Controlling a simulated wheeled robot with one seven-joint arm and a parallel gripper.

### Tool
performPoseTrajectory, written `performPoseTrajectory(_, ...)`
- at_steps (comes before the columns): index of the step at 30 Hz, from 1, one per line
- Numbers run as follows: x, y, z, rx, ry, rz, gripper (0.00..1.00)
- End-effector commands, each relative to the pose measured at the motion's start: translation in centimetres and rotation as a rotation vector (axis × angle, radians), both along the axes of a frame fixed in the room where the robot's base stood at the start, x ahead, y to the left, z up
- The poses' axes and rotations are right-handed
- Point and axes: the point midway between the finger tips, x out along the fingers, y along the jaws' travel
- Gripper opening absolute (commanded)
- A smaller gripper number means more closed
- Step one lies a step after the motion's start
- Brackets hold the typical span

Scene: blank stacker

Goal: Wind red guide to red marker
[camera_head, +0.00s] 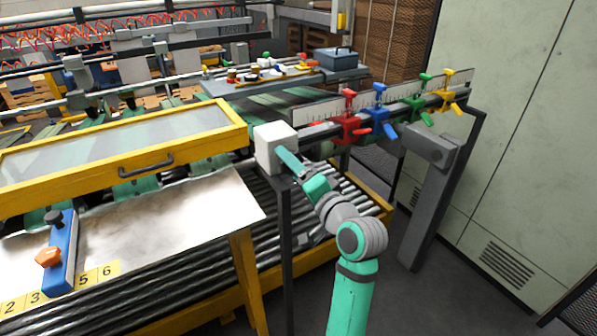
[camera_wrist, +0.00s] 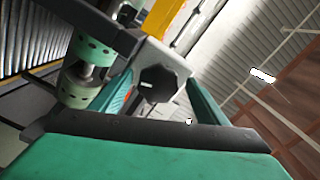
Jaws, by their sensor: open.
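The red guide (camera_head: 350,124) sits on a dark rail, leftmost in a row of coloured guides, in front of a white scale (camera_head: 318,108). I cannot make out a red marker. At the rail's left end is a white box (camera_head: 274,146). My gripper (camera_head: 286,160) is at this box's near side. In the wrist view a black lobed knob (camera_wrist: 160,88) on a pale block appears between the open teal fingers of my gripper (camera_wrist: 160,93). I cannot tell whether the fingers touch it. The knob is hidden in the head view.
Blue (camera_head: 379,112), green (camera_head: 416,105) and yellow (camera_head: 450,92) guides sit farther right on the rail. A yellow-framed guard (camera_head: 140,155) is left of the white box. Metal rollers (camera_head: 262,235) lie below. A grey cabinet (camera_head: 520,130) stands at right.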

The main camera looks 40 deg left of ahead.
Motion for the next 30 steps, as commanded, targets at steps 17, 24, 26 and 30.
performPoseTrajectory(17,-3.7,-8.4,0.0,0.000,0.000,-0.001,0.68)
performPoseTrajectory(24,-4.4,-9.8,0.0,0.000,0.000,0.000,0.68)
performPoseTrajectory(26,-4.4,-9.9,0.0,0.000,0.000,0.000,0.68)
performPoseTrajectory(30,-4.6,-9.5,0.0,0.000,0.000,0.007,0.68)
